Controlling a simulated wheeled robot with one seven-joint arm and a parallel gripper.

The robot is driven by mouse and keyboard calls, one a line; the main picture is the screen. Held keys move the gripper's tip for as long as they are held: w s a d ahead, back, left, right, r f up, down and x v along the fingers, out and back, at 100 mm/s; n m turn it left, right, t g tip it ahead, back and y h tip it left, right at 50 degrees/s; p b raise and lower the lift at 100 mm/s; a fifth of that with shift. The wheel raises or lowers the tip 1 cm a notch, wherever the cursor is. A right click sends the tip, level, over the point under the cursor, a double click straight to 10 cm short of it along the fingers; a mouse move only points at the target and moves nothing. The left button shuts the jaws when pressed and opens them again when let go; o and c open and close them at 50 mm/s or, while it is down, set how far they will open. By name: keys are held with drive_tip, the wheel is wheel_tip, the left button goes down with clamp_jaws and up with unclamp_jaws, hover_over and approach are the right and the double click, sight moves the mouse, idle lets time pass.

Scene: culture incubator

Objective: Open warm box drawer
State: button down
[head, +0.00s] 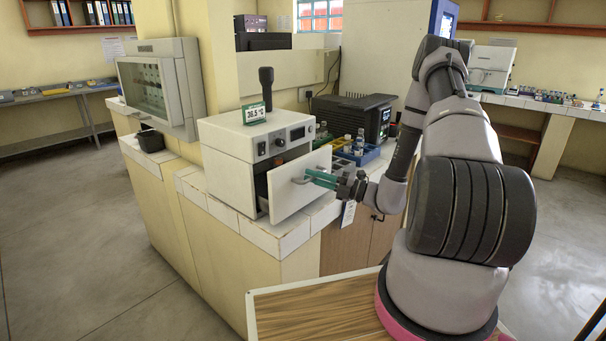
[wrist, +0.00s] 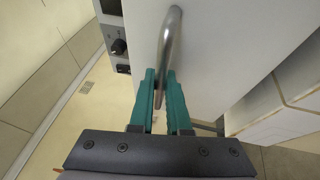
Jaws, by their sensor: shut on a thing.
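The warm box (head: 252,157) is a white cabinet on the tiled counter, with a dark control panel and knobs on its front. Its drawer (head: 291,196) stands partly pulled out, and a dark gap shows behind the white front. My gripper (head: 311,178) reaches in from the right, its green fingers at the drawer's handle (head: 299,181). In the wrist view the metal bar handle (wrist: 170,48) runs down between the fingertips of my gripper (wrist: 161,85), which is shut on it. The drawer front (wrist: 220,50) fills the right of that view. The drawer's inside is hidden.
A green-framed display reading 38.5 °C (head: 253,113) stands on the warm box. A blue rack with bottles (head: 357,153) and a dark device (head: 352,117) stand behind my gripper. The counter's tiled edge (head: 262,236) runs below the drawer. Open floor (head: 90,240) lies at left.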

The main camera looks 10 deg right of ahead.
drive_tip(key=s+d, duration=0.5)
drive_tip(key=s, duration=0.2)
drive_tip(key=shift+s+d, duration=0.2)
drive_tip(key=shift+s, duration=0.05)
drive_tip(key=c, duration=1.2)
unclamp_jaws()
drive_tip(key=shift+o, duration=0.2)
drive_tip(key=shift+d, duration=0.1)
drive_tip(key=v, duration=1)
drive_tip(key=shift+s+d, duration=0.2)
drive_tip(key=shift+d, duration=0.1)
